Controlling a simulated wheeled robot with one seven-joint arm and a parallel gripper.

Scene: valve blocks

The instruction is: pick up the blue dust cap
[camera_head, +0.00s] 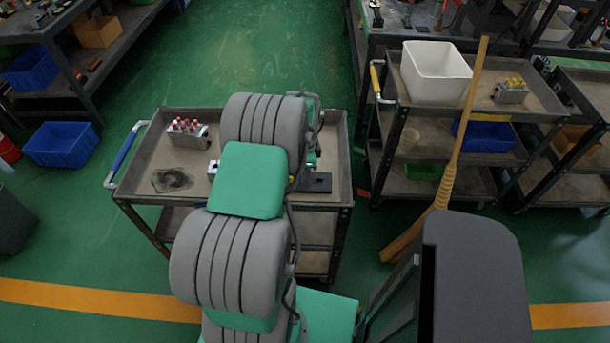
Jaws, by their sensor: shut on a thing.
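I cannot make out the blue dust cap for certain. My arm's grey and green links stand in front of the middle of the near cart (145,190). Its far end reaches down over the right part of the cart top. My gripper is hidden behind the arm, so its fingers and anything between them do not show.
A block with red-topped pieces (187,130) and a dark round patch (172,180) are on the cart's left. A dark flat plate (315,182) lies right of my arm. Another cart holds a white bin (436,75) and a yellow-topped block (510,92). A broom (445,185) leans there.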

